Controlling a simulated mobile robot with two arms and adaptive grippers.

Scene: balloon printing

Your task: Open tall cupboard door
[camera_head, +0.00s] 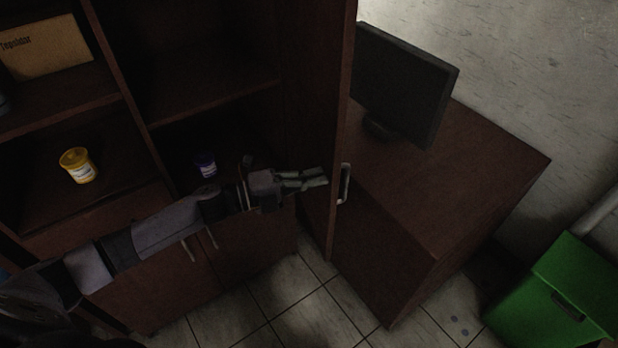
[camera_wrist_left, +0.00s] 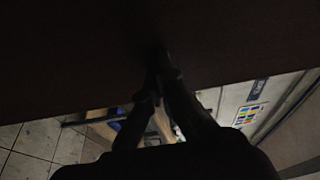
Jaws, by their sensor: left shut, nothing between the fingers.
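The tall cupboard door (camera_head: 343,110) stands swung open at the right side of the tall dark brown cupboard (camera_head: 140,120), seen nearly edge-on in the head view. Its metal handle (camera_head: 344,184) is on the door's far face, near the free edge. My left gripper (camera_head: 322,177) is shut and empty, reaching across the cupboard front with its fingertips at the inner side of the door. In the left wrist view its fingers (camera_wrist_left: 158,95) point at a dark brown panel (camera_wrist_left: 100,50); whether they touch it I cannot tell. My right gripper is not in view.
Cupboard shelves hold a yellow tub (camera_head: 78,166), a purple tub (camera_head: 206,165) and a cardboard box (camera_head: 45,47). Right of the door stands a brown desk (camera_head: 470,175) with a black monitor (camera_head: 405,80). A green bin (camera_head: 560,300) is at lower right. Tiled floor (camera_head: 300,305) shows below the door.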

